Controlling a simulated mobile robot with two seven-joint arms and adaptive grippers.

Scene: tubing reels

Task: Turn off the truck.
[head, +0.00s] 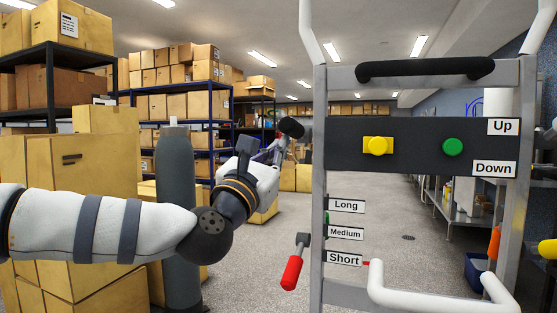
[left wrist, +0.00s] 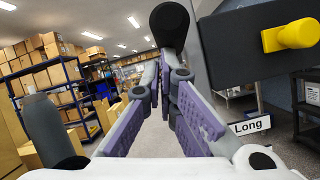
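The truck's grey metal frame (head: 319,180) stands at the right of the head view. Its dark panel (head: 415,145) bears a yellow knob (head: 377,146) and a green knob (head: 452,147), with Up and Down labels. The yellow knob also shows at upper right in the left wrist view (left wrist: 298,35). My right gripper is out of view.
A red-handled lever (head: 292,272) hangs at the frame's left post, beside Long, Medium and Short labels (head: 345,232). White tubing (head: 420,297) crosses low in front. Shelves of cardboard boxes (head: 166,105) fill the left. Open floor (head: 400,220) lies behind the frame.

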